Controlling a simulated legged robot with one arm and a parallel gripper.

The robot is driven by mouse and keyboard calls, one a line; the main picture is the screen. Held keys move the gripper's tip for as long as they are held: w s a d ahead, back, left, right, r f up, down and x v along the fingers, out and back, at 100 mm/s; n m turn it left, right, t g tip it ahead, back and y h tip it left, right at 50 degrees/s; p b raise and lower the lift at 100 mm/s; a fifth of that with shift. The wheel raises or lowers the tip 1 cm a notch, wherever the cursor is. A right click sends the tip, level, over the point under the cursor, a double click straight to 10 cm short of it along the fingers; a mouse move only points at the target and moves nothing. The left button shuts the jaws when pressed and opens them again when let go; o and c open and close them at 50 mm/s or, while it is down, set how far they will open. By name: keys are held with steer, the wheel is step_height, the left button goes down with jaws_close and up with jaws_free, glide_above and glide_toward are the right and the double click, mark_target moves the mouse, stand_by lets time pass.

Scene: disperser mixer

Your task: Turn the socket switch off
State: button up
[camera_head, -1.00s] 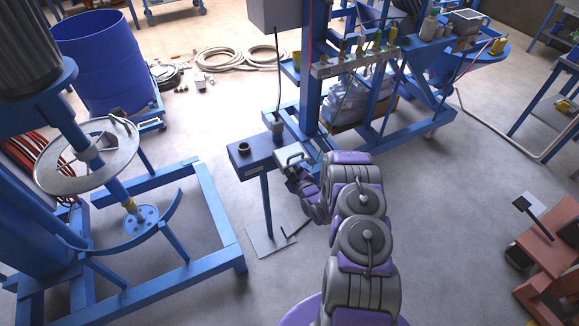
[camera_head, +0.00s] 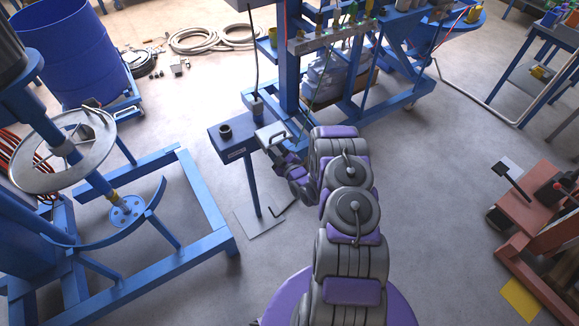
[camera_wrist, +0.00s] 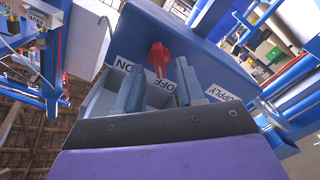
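In the wrist view, a red switch knob (camera_wrist: 158,53) sits on the face of a blue socket box (camera_wrist: 135,35). An ON label (camera_wrist: 122,64) is to its left and an OFF label (camera_wrist: 166,87) just below it. The knob's narrow red part extends down toward OFF; I cannot tell its exact setting. My gripper (camera_wrist: 160,66) is open, with one finger on each side of the knob in the picture. I cannot tell whether they touch it. In the head view, my gripper (camera_head: 276,151) is at the right end of the socket box (camera_head: 233,143), hiding the knob.
The socket box stands on a thin post with a flat base plate (camera_head: 259,219). A grey cover (camera_head: 270,134) is beside my gripper. A blue mixer frame (camera_head: 205,200) is left, and a blue rack (camera_head: 289,60) stands behind. Open floor lies to the right.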

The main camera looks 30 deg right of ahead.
steer(key=s, duration=1.5)
steer(key=shift+d+p, duration=0.3)
steer(key=shift+p, duration=0.1)
steer(key=shift+s+f, duration=0.1)
